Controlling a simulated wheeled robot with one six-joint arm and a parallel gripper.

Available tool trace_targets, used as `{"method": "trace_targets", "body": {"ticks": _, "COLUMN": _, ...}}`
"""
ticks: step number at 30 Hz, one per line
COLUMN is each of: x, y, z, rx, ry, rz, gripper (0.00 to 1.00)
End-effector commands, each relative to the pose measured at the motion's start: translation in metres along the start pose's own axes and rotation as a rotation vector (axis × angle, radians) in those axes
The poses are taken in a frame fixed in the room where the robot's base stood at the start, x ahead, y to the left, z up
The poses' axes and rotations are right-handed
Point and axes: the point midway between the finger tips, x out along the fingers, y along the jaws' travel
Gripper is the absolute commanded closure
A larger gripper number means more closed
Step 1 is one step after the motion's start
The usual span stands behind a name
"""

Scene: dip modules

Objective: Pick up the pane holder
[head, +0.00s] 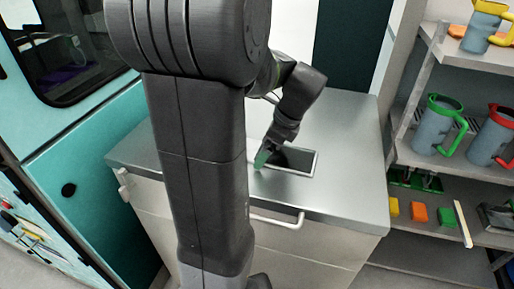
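A shallow rectangular piece with a light rim and a dark inside (308,165) lies on the metal counter top; it may be the pane holder, but I cannot tell for sure. My gripper (264,156) is at its left end, pointing down, close to the rim. A green part shows at the gripper's tip; I cannot tell whether it is a fingertip or a held thing. Whether the gripper touches the rim is unclear. My arm hides part of the counter to the left.
The counter (352,190) has free room right of the rectangular piece. A drawer handle (278,219) juts from its front. At the right, a shelf (432,168) holds grey jugs with green, red and yellow handles and several small coloured blocks. A teal wall (95,140) stands left.

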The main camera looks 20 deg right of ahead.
Motion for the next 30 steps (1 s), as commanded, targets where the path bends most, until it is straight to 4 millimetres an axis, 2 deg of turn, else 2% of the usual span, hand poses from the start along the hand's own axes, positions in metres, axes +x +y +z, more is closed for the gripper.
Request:
{"method": "trace_targets", "body": {"ticks": 16, "x": 0.0019, "y": 0.0002, "z": -0.0009, "rx": 0.0, "ry": 0.0, "rz": 0.001, "gripper": 0.0}}
{"method": "trace_targets", "body": {"ticks": 23, "x": 0.0021, "y": 0.0001, "z": -0.001, "rx": 0.0, "ry": 0.0, "rz": 0.001, "gripper": 0.45}}
{"method": "trace_targets", "body": {"ticks": 30, "x": 0.0016, "y": -0.0001, "z": -0.0008, "rx": -0.001, "ry": 0.0, "rz": -0.001, "gripper": 0.47}}
